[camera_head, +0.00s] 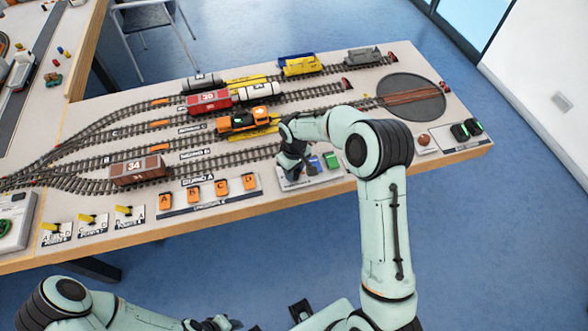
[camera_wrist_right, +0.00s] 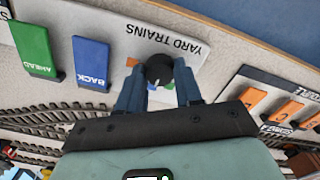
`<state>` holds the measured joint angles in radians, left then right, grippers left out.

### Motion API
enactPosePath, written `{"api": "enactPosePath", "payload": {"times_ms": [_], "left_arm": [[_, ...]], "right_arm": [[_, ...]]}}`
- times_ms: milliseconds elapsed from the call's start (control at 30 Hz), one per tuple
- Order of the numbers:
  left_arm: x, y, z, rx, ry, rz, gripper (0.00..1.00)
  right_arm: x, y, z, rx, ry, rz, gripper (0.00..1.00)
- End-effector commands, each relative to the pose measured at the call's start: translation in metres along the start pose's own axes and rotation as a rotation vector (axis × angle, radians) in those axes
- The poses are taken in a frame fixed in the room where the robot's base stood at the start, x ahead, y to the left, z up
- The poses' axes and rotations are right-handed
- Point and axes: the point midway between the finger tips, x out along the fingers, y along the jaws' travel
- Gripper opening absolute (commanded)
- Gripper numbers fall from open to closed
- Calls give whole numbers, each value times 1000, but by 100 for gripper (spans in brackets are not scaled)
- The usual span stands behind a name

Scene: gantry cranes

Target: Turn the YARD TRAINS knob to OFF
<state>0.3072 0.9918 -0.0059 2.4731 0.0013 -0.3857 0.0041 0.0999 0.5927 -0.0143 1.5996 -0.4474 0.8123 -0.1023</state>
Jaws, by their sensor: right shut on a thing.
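The YARD TRAINS panel (camera_wrist_right: 145,37) is a white plate with a small dark round knob (camera_wrist_right: 159,69). The knob carries a short pale mark; its position labels are hidden or too small to read. My right gripper (camera_wrist_right: 159,78) is shut on the knob, one finger on each side. In the head view, my right gripper (camera_head: 292,166) is over the left part of the panel and hides the knob. My left gripper (camera_head: 213,323) shows only partly at the bottom edge, away from the table; its jaws are unclear.
A green AHEAD lever (camera_wrist_right: 34,47) and a blue BACK lever (camera_wrist_right: 91,63) stand on the same panel. A plate of orange switches (camera_head: 208,191) is left of it. Tracks with a brown wagon (camera_head: 140,169) and an orange locomotive (camera_head: 243,120) lie behind.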

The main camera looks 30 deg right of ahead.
Motion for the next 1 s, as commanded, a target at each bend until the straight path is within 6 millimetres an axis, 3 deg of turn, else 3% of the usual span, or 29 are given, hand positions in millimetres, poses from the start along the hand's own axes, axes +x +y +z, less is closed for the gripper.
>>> {"api": "enactPosePath", "payload": {"times_ms": [1000], "left_arm": [[-28, 15, -14, 7, 20, 7, 43]], "right_arm": [[-3, 1, -2, -965, 3, 3, 4]]}}
